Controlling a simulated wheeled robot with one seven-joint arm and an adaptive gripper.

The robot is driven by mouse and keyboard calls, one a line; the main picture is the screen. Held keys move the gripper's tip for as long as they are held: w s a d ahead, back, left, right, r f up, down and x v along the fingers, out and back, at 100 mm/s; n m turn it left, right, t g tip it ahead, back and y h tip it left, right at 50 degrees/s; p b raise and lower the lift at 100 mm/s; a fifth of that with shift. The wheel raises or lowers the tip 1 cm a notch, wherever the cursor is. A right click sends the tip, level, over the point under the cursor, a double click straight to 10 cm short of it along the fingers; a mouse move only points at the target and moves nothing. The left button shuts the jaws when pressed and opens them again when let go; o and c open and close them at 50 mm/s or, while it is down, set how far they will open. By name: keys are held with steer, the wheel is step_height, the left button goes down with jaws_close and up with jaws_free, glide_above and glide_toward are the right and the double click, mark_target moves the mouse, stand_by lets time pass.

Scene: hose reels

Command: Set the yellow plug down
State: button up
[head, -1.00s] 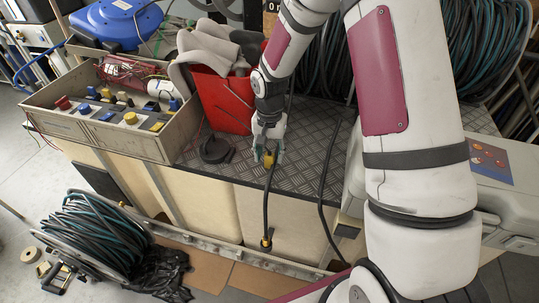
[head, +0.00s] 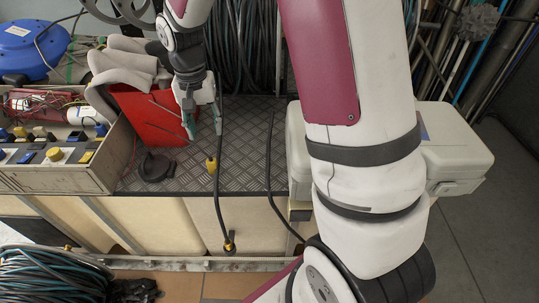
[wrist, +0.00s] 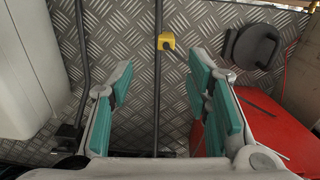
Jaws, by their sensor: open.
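The yellow plug (head: 211,165) lies on the dark tread-plate top (head: 140,184) near its front edge, beside a black cable (head: 220,190). The plug also shows near the top middle of the wrist view (wrist: 166,41), close against a cable. My gripper (head: 203,128) is open and empty, with its teal-padded fingers apart. It is above and behind the plug in the head view, not touching it. In the wrist view my gripper (wrist: 162,84) has bare plate and the cable between its fingers.
A red bin (head: 150,115) with grey gloves stands to the left, with a dark round object (head: 156,167) before it. A pale case (head: 298,150) stands right. Another yellow connector (head: 229,243) hangs below the front edge.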

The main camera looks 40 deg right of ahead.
steer(key=s+r+n+t, duration=0.1)
steer(key=s+r+n, duration=0.2)
steer(key=s+r, duration=1.05)
steer(key=s+r+n+t, duration=0.1)
steer(key=s+n, duration=0.2)
steer(key=s, duration=1.5)
steer(key=shift+a+n, duration=0.3)
steer(key=shift+a, duration=0.05)
steer(key=shift+w+r, duration=0.1)
step_height(320, 180, up, 10)
steer(key=t+p, duration=0.2)
steer(key=p, duration=0.7)
steer(key=shift+d+r, duration=0.15)
